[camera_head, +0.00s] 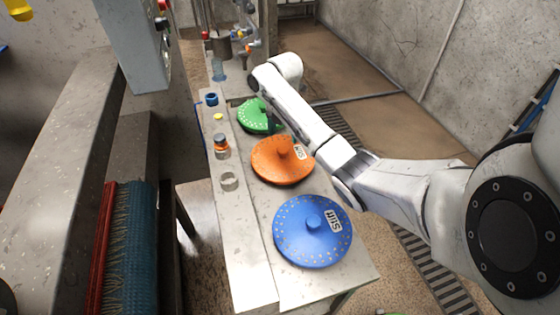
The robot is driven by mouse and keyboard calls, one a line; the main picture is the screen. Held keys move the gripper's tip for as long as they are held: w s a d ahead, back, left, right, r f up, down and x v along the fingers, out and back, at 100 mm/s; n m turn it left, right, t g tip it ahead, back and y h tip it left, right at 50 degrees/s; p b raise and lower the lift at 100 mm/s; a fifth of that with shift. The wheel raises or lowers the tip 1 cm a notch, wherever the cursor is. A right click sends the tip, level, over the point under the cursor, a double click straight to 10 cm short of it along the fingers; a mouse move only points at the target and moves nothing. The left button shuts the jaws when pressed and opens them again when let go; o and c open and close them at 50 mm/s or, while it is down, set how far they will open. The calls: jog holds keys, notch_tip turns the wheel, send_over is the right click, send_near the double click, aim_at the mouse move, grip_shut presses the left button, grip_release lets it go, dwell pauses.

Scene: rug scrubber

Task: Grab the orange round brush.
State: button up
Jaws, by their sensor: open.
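The orange round brush (275,163) lies flat on the metal table, between the green and blue brushes. It is a disc with a raised centre knob and a pale label at its upper right. My arm reaches in from the right, its forearm passing just beyond the orange brush's right edge. My gripper (268,118) shows as a dark part at the green brush's right edge, partly hidden by my forearm. It is open, apart from the orange brush, and nothing shows in it.
The green round brush (250,115) lies behind and the blue round brush (297,235) in front. Small bottles and cups stand along the table's left strip (247,270). Open floor lies beyond the table.

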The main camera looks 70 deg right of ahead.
aim_at(283, 148)
jog(key=shift+w+f, duration=0.1)
jog(key=shift+f, duration=2.65)
grip_shut()
jog(key=shift+r, duration=0.15)
